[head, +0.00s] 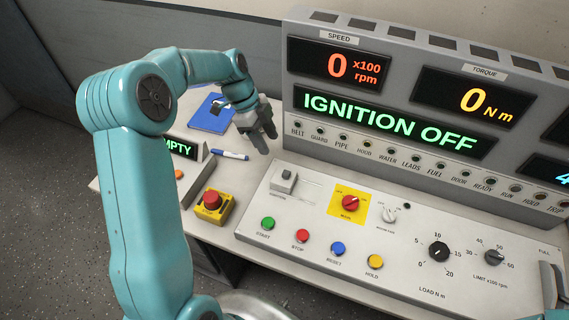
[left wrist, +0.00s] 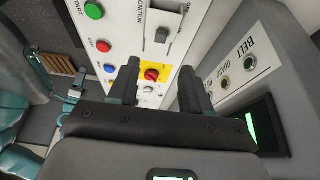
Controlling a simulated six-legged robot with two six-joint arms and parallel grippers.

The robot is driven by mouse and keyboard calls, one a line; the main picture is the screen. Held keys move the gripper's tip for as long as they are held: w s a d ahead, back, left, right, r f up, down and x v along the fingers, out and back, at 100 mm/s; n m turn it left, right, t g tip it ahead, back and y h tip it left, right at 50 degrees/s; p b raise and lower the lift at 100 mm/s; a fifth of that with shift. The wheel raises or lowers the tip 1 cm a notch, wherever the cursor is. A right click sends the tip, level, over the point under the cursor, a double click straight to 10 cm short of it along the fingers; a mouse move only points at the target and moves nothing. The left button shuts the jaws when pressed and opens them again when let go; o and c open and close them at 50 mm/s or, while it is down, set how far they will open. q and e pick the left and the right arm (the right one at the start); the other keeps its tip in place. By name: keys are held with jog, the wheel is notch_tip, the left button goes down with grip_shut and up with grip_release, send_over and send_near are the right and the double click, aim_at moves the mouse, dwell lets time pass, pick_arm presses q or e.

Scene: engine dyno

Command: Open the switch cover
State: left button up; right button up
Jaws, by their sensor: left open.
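The ignition switch (head: 284,180) is at the upper left of the sloped control panel, under a small grey block-like cover that looks closed. In the left wrist view the grey cover (left wrist: 163,30) shows beside the word IGNITION, beyond the fingers. My left gripper (head: 266,143) is open and empty. It hangs above the back left of the panel, behind and above the ignition switch, touching nothing that I can see. In the left wrist view its two dark fingers (left wrist: 159,72) are spread apart. My right gripper is not in view.
A red emergency button (head: 212,200) on a yellow box, a marker (head: 230,155) and a blue clipboard (head: 212,113) lie left of the panel. The upright display housing (head: 400,140) stands behind. A red main switch (head: 349,203) and several coloured buttons sit near the ignition switch.

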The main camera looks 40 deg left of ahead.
aim_at(285, 173)
pick_arm(q)
jog(key=p+x, duration=0.2)
jog(key=x, duration=0.8)
jog(key=shift+d+f, duration=0.1)
jog(key=shift+f, duration=0.2)
jog(key=shift+w+d+f+p, duration=0.2)
jog(key=shift+f+p, duration=0.15)
jog(key=shift+f, duration=0.2)
jog(key=shift+d, duration=0.1)
jog(key=shift+s, duration=0.1)
